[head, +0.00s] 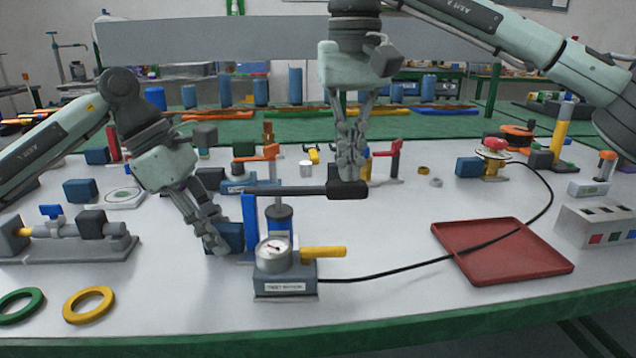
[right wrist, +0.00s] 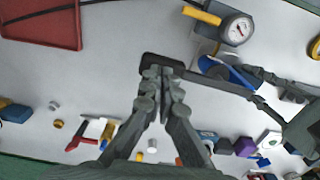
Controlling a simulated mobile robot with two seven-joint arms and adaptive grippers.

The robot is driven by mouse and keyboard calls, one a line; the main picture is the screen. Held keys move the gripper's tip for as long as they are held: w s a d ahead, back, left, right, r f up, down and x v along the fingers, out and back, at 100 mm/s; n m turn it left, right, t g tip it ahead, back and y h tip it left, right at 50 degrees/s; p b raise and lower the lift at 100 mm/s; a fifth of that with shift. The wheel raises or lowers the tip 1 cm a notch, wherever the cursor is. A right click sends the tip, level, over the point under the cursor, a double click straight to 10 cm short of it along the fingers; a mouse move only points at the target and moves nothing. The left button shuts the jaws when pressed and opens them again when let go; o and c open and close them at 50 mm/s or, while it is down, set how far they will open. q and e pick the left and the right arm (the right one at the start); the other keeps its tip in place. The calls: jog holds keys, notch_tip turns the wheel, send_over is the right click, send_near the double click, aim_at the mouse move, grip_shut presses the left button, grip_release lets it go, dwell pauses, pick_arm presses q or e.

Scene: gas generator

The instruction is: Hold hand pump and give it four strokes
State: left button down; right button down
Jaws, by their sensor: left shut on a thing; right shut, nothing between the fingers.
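The hand pump (head: 285,279) stands on the white table with a round gauge (head: 274,253), a blue cylinder and a yellow side handle. Its dark lever (head: 290,190) lies about level and ends in a black grip (head: 348,190). My left gripper (head: 222,242) is shut at the pump's left side, at a blue part (head: 250,222); its exact contact is partly hidden. My right gripper (head: 351,172) points down, shut and empty, with its fingertips at the black grip. The right wrist view also shows the closed fingers (right wrist: 160,88) over the grip; touching or just above, I cannot tell.
A black hose runs from the pump across a red tray (head: 500,250) at right. Yellow (head: 89,305) and green rings lie front left. A valve fitting (head: 75,235) stands left. Several small fixtures stand behind the pump. The table front between pump and tray is mostly clear.

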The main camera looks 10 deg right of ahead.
jog(key=shift+r, duration=2.5)
pick_arm(q)
jog(key=c, duration=1.2)
grip_release()
